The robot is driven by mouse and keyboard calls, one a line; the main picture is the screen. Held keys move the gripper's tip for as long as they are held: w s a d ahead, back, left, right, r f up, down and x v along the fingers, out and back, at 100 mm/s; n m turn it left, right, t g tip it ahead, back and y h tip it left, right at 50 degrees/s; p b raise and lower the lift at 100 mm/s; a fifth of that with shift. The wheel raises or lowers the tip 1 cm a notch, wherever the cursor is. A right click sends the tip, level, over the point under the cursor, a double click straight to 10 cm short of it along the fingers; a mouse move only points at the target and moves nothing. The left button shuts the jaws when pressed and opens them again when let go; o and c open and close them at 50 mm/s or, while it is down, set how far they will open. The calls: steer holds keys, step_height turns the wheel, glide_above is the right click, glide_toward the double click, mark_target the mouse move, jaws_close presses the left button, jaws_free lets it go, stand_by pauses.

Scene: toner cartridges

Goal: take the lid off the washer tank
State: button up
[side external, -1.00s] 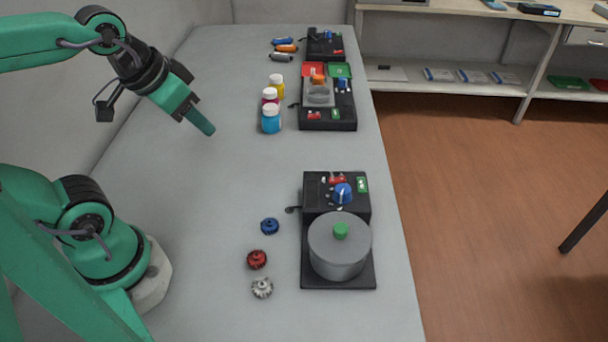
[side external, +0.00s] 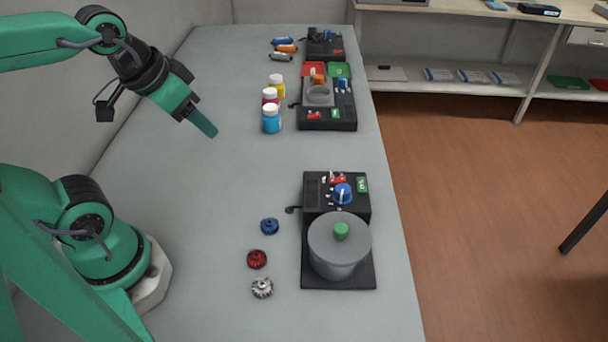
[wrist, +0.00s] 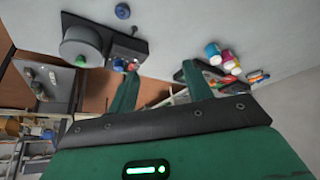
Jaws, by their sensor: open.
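The washer tank (side external: 337,266) is a grey round pot on a black base at the front right of the table. Its grey lid (side external: 325,231) with a green knob (side external: 341,231) sits on top. In the wrist view the lid (wrist: 76,42) and its knob (wrist: 80,61) are at the upper left. My gripper (side external: 211,132) is in the air over the table's left part, behind and left of the tank and well apart from it. In the wrist view its two fingers (wrist: 160,72) are spread with nothing between them.
A panel with a blue knob (side external: 342,193) adjoins the tank. Blue (side external: 270,226), red (side external: 257,259) and white (side external: 262,288) gears lie left of it. Several bottles (side external: 271,118) and another black unit (side external: 328,118) stand farther back. The table between is clear.

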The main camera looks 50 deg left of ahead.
steer(key=n+g, duration=0.4)
steer(key=g, duration=0.1)
glide_toward(341, 227)
steer(key=shift+w+a+f, duration=0.15)
steer(key=shift+w+a, duration=0.1)
steer(key=shift+a, duration=0.15)
steer(key=shift+d+f+n+g, duration=0.3)
steer(key=shift+d, duration=0.15)
steer(key=shift+f, duration=1.3)
steer(key=shift+f, duration=2.6)
